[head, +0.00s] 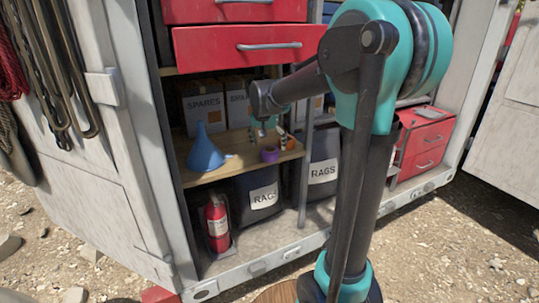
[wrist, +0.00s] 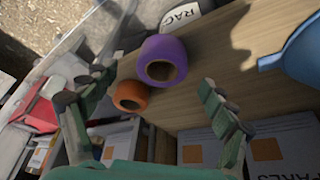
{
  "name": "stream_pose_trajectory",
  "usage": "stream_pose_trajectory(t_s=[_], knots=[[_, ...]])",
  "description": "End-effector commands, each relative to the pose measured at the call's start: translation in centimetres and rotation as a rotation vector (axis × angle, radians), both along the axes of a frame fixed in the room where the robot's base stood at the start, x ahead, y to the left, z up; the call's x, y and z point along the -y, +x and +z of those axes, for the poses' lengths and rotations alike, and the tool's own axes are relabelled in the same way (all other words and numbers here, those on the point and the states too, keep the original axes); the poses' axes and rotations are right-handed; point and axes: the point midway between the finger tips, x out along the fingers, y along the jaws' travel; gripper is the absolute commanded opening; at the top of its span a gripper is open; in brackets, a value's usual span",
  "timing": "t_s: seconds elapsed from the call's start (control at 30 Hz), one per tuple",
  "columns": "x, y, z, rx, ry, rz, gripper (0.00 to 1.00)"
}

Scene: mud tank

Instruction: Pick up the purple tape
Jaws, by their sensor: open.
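The purple tape (wrist: 163,47) is a thick roll lying on the wooden shelf (wrist: 226,80), its hole showing in the wrist view. In the head view the purple tape (head: 269,154) sits near the shelf's front edge, right of the blue funnel. An orange roll (wrist: 131,96) lies beside it in the wrist view. My gripper (wrist: 158,88) is open and empty. Its fingers spread to either side of the two rolls, and the purple tape shows beyond the fingertips. In the head view my gripper is small and partly hidden by my arm.
The blue funnel (head: 205,149) stands left of the tape. Boxes marked SPARES (head: 204,106) stand behind on the shelf. A red drawer (head: 240,46) is above. Rag bags (head: 262,195) and a fire extinguisher (head: 217,224) are below. A red drawer unit (head: 424,143) is at right.

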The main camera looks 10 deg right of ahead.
Motion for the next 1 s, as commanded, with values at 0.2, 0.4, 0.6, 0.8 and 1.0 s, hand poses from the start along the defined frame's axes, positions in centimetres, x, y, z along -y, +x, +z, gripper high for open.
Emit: stream_pose_trajectory(t_s=[0.2, 0.4, 0.6, 0.8, 1.0], knots=[[0.1, 1.3, -2.7, 0.000, 0.000, 0.001, 0.85], [0.5, 1.9, -4.5, 0.000, 0.000, 0.002, 0.85], [0.5, 1.9, -4.7, 0.000, 0.001, 0.003, 0.85], [0.5, 1.9, -4.7, 0.000, 0.001, 0.003, 0.66], [0.5, 1.9, -4.7, 0.000, 0.001, 0.003, 0.41]])
